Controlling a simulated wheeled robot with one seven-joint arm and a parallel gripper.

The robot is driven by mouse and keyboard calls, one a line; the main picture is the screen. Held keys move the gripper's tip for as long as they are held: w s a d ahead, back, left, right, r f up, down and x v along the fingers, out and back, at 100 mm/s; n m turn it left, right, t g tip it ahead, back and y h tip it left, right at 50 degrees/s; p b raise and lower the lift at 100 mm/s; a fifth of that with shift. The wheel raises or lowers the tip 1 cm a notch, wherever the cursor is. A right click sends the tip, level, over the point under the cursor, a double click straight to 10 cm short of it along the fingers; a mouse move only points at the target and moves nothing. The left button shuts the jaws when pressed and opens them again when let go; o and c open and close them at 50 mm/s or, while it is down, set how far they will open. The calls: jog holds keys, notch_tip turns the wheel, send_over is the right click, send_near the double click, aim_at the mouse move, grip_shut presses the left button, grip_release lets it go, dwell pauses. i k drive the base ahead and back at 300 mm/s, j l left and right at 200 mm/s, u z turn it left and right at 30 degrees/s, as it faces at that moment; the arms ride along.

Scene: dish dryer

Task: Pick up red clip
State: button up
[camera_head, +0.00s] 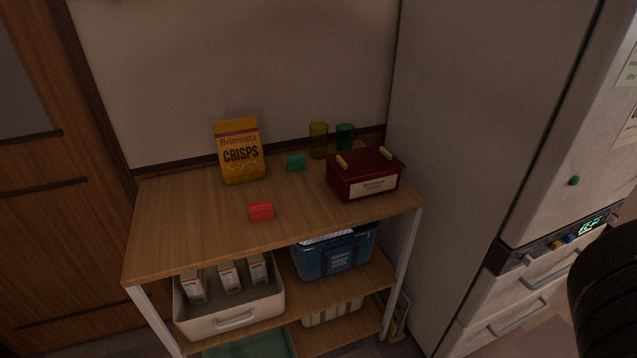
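The red clip (261,211) is a small bright red block-like piece. It lies on the wooden top of the shelf unit (190,225), near the front edge and around the middle. Nothing covers it. A dark, rounded shape at the lower right edge of the head view may be part of my arm. My gripper is not in view.
On the same top stand a yellow crisps bag (240,150), a green clip-like piece (296,162), yellow (318,140) and green (345,137) cups, and a dark red box (364,174). Bins fill the shelves below. A tall fridge (470,130) stands at right.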

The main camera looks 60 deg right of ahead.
aim_at(260, 211)
jog(key=z, duration=0.7)
jog(key=j+z, duration=0.3)
jog(key=k+j+z, duration=0.1)
jog(key=z, duration=0.2)
jog(key=j, duration=0.1)
